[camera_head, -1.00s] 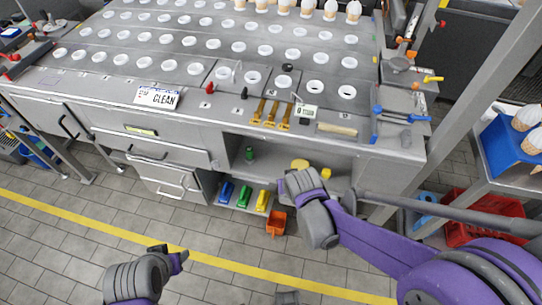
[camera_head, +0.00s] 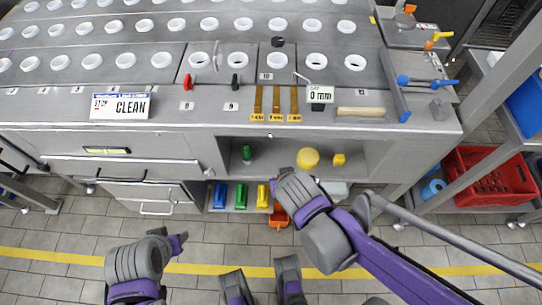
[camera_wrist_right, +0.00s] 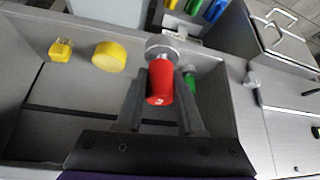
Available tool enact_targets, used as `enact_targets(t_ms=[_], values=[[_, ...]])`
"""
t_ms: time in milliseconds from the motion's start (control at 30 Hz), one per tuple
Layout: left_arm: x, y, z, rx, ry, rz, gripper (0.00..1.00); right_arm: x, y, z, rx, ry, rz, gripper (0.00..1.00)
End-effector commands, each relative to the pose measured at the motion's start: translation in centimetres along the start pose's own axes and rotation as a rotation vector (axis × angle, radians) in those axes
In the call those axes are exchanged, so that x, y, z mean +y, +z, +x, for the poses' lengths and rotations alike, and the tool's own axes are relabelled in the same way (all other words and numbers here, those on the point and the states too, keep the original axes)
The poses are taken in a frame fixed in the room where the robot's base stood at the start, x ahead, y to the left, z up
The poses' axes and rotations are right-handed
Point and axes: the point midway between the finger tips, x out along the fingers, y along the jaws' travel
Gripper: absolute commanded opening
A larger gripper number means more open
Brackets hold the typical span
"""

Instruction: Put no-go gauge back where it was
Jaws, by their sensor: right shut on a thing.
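In the right wrist view my right gripper (camera_wrist_right: 161,98) is shut on the no-go gauge (camera_wrist_right: 160,84). The gauge has a red handle between the fingers and a round metal end beyond the fingertips. Behind it is an open grey shelf bay (camera_wrist_right: 65,118), which shows in the head view (camera_head: 380,160) under the bench. A green object (camera_wrist_right: 189,82) is partly hidden behind the right-hand finger; a green object also stands on the shelf in the head view (camera_head: 246,153). The right gripper's fingers and the gauge are hidden in the head view.
A yellow disc (camera_head: 307,158) and yellow block (camera_head: 339,159) sit on the shelf. Blue (camera_head: 220,195), green (camera_head: 241,196) and yellow trays stand lower down. A red crate (camera_head: 492,180) stands right.

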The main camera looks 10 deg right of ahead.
Motion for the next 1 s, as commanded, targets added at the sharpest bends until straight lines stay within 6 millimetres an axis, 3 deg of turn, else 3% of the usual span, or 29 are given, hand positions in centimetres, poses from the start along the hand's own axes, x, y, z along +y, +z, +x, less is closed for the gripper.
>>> enact_targets(t_ms=[367, 700, 833, 1000], values=[[0.0, 0.1, 0.3, -0.001, 0.0, 0.0, 0.5, 0.0, -0.3, 0.7, 0.0, 0.001, 0.001, 0.0], [0.0, 1.4, 3.5, -0.013, 0.0, 0.0, 0.5, 0.0, -4.3, 8.1, -0.001, 0.001, 0.002, 0.0], [0.0, 1.6, 4.0, -0.015, 0.0, 0.0, 0.5, 0.0, -5.5, 9.9, 0.0, 0.0, 0.001, 0.0], [0.0, 1.6, 4.2, -0.016, 0.0, 0.0, 0.5, 0.0, -6.2, 10.8, 0.0, -0.001, 0.001, 0.0]])
